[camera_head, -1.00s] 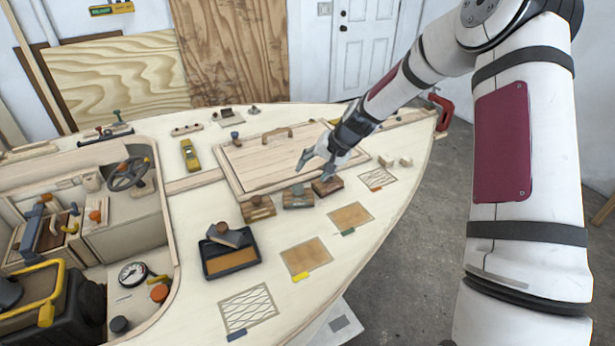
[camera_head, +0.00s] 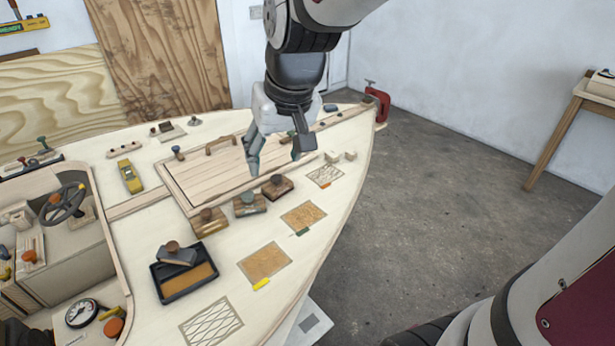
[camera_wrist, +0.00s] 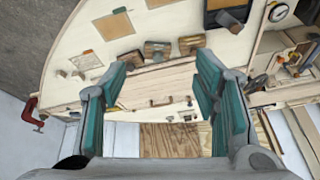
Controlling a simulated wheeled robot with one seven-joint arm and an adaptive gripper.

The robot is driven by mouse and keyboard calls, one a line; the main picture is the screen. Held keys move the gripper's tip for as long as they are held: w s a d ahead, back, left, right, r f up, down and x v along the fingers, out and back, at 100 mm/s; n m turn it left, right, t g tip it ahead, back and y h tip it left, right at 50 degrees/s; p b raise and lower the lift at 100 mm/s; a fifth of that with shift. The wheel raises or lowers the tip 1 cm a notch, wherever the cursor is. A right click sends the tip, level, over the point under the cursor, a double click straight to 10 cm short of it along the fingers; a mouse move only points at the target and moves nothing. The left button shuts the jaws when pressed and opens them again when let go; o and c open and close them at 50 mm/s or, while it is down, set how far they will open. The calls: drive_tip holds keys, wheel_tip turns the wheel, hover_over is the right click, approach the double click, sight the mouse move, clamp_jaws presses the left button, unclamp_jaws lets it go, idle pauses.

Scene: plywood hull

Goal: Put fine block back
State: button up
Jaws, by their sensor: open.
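Three knobbed sanding blocks stand in a row beside the hatch: a dark red-brown one (camera_head: 277,188), a grey-topped one (camera_head: 250,205) and a brown one (camera_head: 209,224). They also show in the wrist view, the dark one (camera_wrist: 128,60) left, the grey-topped one (camera_wrist: 157,51) in the middle, the brown one (camera_wrist: 191,44) right. A grey block with a brown knob (camera_head: 176,255) rests tilted at a black tray (camera_head: 172,294). I cannot tell which is the fine block. My gripper (camera_head: 275,160) is open and empty, pointing down above the hatch edge near the dark block.
The pale hatch (camera_head: 200,178) has a raised handle. Sanded and hatched patches with coloured tabs, such as a brown patch (camera_head: 264,262), lie along the deck. Two small pale cubes (camera_head: 341,156) and a red clamp (camera_head: 376,103) are right. A yellow tool (camera_head: 130,177) lies left.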

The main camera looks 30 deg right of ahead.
drive_tip(key=s+r+n, duration=0.1)
drive_tip(key=s+r, duration=0.1)
drive_tip(key=s, duration=1.4)
drive_tip(key=shift+s+d+r+t, duration=0.25)
drive_tip(key=shift+d+r+t, duration=0.05)
drive_tip(key=shift+d, duration=0.1)
